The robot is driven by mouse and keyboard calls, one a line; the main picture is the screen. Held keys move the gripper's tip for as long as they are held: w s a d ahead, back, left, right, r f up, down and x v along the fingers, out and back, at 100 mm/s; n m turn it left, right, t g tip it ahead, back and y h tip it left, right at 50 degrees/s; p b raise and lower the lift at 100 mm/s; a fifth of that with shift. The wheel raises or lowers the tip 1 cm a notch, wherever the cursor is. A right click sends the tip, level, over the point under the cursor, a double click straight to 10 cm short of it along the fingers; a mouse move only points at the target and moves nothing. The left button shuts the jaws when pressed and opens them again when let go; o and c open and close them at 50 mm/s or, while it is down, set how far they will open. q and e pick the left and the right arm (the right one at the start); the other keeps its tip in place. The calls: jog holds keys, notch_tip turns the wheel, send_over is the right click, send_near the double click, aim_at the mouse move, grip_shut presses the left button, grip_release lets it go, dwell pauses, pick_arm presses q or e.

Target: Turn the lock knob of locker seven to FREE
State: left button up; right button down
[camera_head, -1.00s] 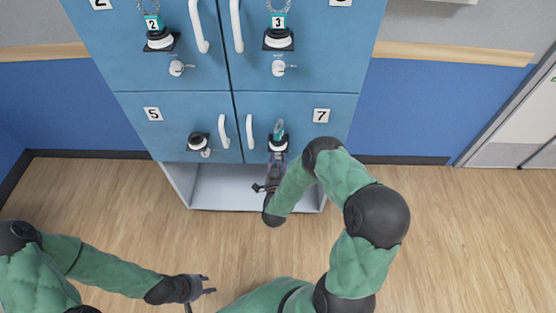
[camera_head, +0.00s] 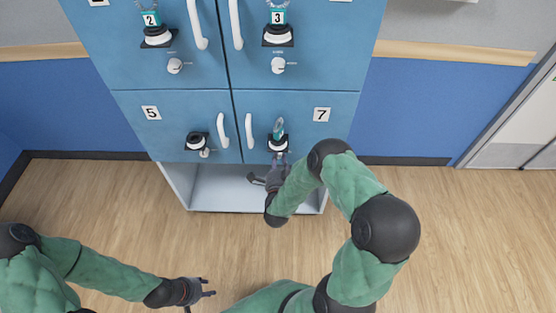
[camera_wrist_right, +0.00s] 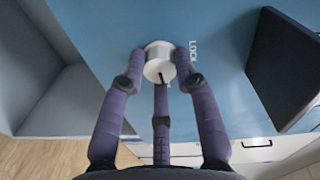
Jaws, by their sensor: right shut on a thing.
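Locker seven (camera_head: 305,140) is the lower right blue door, marked 7, and it is closed. Its white round lock knob (camera_wrist_right: 158,50) shows in the right wrist view with a dark mark on its face and the letters LOCK beside it. My right gripper (camera_wrist_right: 160,68) is shut on the knob, with purple fingers on both sides and one below. In the head view my right gripper (camera_head: 278,166) hides most of that knob. My left gripper (camera_head: 208,288) is open and empty, low over the floor, away from the lockers.
A white door handle (camera_head: 249,131) and a black holder (camera_head: 278,145) with a teal-tagged item sit just above the knob. Lockers 2, 3 and 5 are closed. An open grey compartment (camera_head: 230,190) lies below the doors. The wood floor (camera_head: 460,240) is clear at right.

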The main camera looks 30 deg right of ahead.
jog(key=shift+a+f+m, duration=0.1)
jog(key=shift+m, duration=0.2)
dwell(0.4)
jog(key=c, duration=0.9)
grip_release()
jog(key=shift+c, duration=0.2)
jog(key=v, duration=1.2)
